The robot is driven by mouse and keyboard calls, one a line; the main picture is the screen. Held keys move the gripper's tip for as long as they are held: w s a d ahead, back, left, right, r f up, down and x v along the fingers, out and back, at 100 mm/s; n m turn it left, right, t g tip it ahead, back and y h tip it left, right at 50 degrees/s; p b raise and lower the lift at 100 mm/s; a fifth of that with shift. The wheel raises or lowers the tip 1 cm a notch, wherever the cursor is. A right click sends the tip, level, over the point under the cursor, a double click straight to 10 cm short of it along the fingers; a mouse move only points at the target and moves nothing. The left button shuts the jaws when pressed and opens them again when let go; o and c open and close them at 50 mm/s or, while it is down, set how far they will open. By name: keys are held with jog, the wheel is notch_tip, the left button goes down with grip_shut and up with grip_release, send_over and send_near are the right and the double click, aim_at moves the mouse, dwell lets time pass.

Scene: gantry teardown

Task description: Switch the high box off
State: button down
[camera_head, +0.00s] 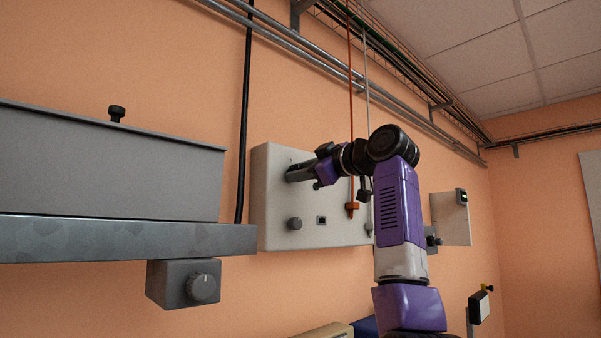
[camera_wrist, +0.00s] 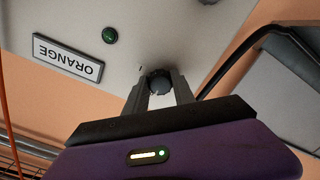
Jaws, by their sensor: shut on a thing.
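The high box is a pale grey wall box (camera_head: 270,215), seen in the head view at mid-picture. My gripper (camera_head: 292,175) reaches its upper left front. In the wrist view, which shows the box upside down, the two fingers of my gripper (camera_wrist: 160,90) are shut on a dark round knob (camera_wrist: 160,80) on the box face. A green lamp (camera_wrist: 109,35) and a label reading "ORANGE" (camera_wrist: 68,57) are beside it. I cannot tell whether the lamp is lit. The gripper hides this knob in the head view.
A lower knob (camera_head: 295,223) and a small socket (camera_head: 321,219) are on the box. An orange cable (camera_head: 350,90) drops to an orange plug (camera_head: 352,207). A grey ledge (camera_head: 120,240) with a smaller knob box (camera_head: 180,283) juts out left. A black cable (camera_head: 245,120) runs beside the box.

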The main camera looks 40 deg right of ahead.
jog(key=c, duration=1.1)
grip_release()
jog(key=shift+o, duration=0.2)
jog(key=s+b, duration=0.2)
jog(key=s, duration=0.6)
jog(key=shift+b, duration=0.3)
jog(key=shift+d, duration=0.1)
